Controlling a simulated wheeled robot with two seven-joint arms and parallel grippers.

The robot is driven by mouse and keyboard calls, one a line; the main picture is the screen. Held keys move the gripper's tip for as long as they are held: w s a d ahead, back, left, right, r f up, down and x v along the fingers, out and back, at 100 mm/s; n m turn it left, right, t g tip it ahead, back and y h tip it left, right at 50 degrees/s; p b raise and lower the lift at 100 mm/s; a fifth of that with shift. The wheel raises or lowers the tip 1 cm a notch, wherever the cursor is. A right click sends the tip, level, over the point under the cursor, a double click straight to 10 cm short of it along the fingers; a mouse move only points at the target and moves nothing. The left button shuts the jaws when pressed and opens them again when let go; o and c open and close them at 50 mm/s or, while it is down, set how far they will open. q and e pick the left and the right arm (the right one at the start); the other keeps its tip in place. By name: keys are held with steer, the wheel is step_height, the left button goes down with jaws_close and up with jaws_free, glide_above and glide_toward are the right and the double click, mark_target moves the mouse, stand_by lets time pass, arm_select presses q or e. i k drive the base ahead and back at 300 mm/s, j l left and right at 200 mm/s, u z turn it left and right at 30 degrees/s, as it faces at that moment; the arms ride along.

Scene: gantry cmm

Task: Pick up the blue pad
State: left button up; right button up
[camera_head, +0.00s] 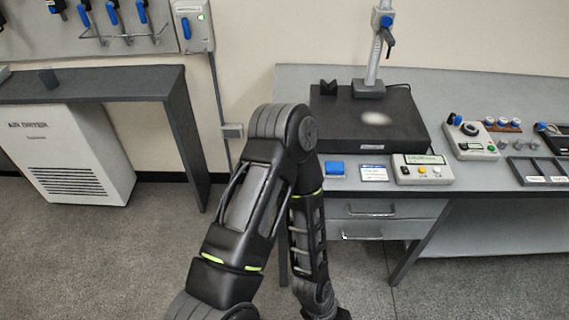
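The blue pad (335,168) is a small flat blue square lying on the front edge of the grey workbench (300,83). It sits just right of my arm's raised elbow and left of a small white label card (373,173). One of my arms, which appears to be the left, rises from the bottom, bends at the elbow and hangs down in front of the bench. Its forearm runs out of the bottom of the picture, below the pad, and its gripper does not show. My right arm and gripper do not show.
A black plate (400,135) with a column stand (375,50) is behind the pad. A control box (422,169) stands to the right. Drawers (370,210) hang under the bench front. A dark side table (100,84) and air dryer (75,150) stand left.

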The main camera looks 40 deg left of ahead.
mark_target(332, 169)
steer(key=u, duration=0.95)
steer(key=i+l, duration=0.1)
steer(key=l, duration=0.4)
steer(key=i+l, duration=0.15)
steer(key=l, duration=0.3)
steer(key=i+l, duration=0.1)
steer(key=l, duration=0.4)
steer(key=i+l, duration=0.1)
steer(key=l, duration=0.35)
steer(key=u, duration=2.15)
